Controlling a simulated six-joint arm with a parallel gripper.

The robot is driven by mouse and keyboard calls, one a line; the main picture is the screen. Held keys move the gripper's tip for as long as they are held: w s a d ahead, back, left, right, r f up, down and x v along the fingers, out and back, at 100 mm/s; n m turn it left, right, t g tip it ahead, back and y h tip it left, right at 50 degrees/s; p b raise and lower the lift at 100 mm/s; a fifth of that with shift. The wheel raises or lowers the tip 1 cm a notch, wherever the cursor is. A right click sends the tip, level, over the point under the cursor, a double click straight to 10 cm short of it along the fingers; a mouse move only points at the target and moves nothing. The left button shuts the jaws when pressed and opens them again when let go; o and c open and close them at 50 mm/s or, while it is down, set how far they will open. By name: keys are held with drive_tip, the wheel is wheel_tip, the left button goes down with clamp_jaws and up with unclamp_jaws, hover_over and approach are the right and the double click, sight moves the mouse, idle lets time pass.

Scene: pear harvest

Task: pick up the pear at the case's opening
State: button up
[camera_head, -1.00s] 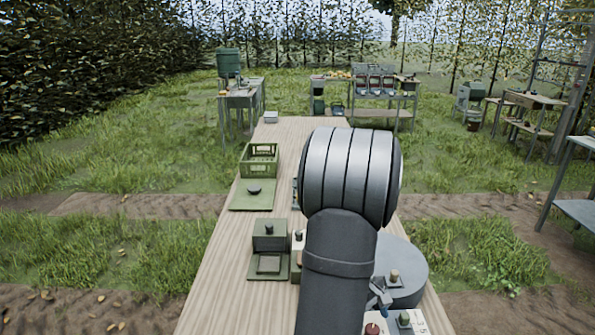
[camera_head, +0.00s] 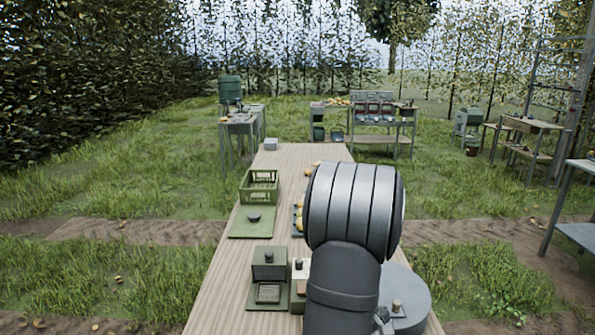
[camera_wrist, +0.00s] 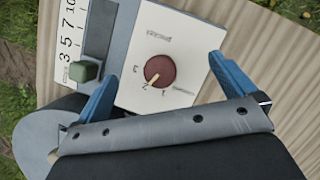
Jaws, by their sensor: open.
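My gripper (camera_wrist: 162,85) is open in the wrist view, its two blue fingers apart with no pear between them. It hangs over a white panel (camera_wrist: 135,45) with a red dial. In the head view my arm hides the gripper. Small yellow, pear-like things (camera_head: 299,215) show in part at the arm's left edge, on a dark tray-like surface. I cannot tell which thing is the case, and no pear at an opening is clear.
A green crate (camera_head: 259,187) stands farther back on the wooden table (camera_head: 210,300), behind a green mat (camera_head: 251,228) with a dark knob. A round grey disc (camera_head: 405,300) lies right of my arm. In the wrist view a green knob (camera_wrist: 84,71) sits on a numbered slider.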

drive_tip(key=c, duration=0.8)
drive_tip(key=w+r+m+t, duration=0.1)
drive_tip(key=w, duration=0.1)
drive_tip(key=w+r+m+t, duration=0.1)
drive_tip(key=w+m, duration=0.1)
drive_tip(key=w, duration=0.1)
drive_tip(key=w+a+r+m+t+y, duration=0.1)
drive_tip(key=w+m, duration=0.1)
drive_tip(key=shift+w+r, duration=0.15)
drive_tip(key=shift+w, duration=0.2)
drive_tip(key=shift+c, duration=0.2)
drive_tip(key=w+r+m+t+y, duration=0.1)
drive_tip(key=w+r+m+t, duration=0.6)
drive_tip(key=w, duration=0.4)
drive_tip(key=shift+g, duration=0.7)
drive_tip(key=x, duration=1)
drive_tip(key=shift+a+f, duration=0.1)
drive_tip(key=shift+s+a+x, duration=0.1)
drive_tip(key=shift+a+x, duration=0.05)
drive_tip(key=shift+x, duration=1.25)
drive_tip(key=shift+s+a+x, duration=0.1)
drive_tip(key=shift+a+x, duration=0.05)
drive_tip(key=shift+x, duration=1.2)
